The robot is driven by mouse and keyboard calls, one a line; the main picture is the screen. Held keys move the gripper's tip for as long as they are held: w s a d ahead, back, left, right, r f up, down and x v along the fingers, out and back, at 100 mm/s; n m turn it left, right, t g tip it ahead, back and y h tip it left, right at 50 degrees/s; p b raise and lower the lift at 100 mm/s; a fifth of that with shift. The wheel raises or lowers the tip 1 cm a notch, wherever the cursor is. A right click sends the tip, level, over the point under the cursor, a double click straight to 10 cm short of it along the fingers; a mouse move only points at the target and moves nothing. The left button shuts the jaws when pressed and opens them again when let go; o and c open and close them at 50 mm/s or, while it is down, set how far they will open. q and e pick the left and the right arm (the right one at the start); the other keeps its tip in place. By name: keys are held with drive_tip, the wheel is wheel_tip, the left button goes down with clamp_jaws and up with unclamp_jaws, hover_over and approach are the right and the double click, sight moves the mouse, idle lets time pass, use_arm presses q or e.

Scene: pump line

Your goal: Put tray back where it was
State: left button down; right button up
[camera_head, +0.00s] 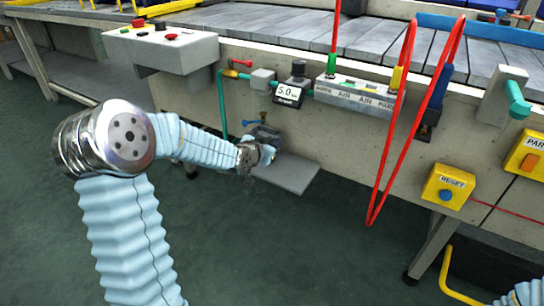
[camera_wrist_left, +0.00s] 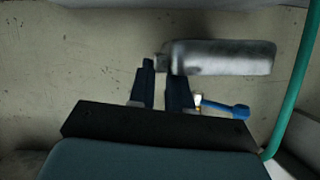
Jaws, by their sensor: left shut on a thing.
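My left gripper (camera_head: 266,147) is low in front of the side wall of the line, above a flat grey plate. In the left wrist view its two dark fingers (camera_wrist_left: 161,85) are closed around a small dark tab. The tab adjoins a rounded, silver-grey metal piece (camera_wrist_left: 222,57), which looks like the tray seen from its side. In the head view my arm and gripper hide most of this piece, so I cannot tell whether it touches anything below. My right gripper is out of view; only a bit of my right arm shows at the bottom right corner.
The grey plate (camera_head: 290,174) juts out low from the wall (camera_head: 330,135). A blue-handled valve (camera_head: 252,122) and a green hose (camera_head: 222,105) are close to my left gripper. Red hoses (camera_head: 385,150) hang in a loop to the right. The floor in front is clear.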

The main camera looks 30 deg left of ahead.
use_arm(q)
drive_tip(key=shift+w+f+b, duration=0.15)
drive_tip(key=shift+f+b, duration=0.15)
drive_tip(key=shift+f, duration=2.2)
drive_tip(key=c, duration=1.1)
unclamp_jaws()
drive_tip(key=shift+o, duration=0.2)
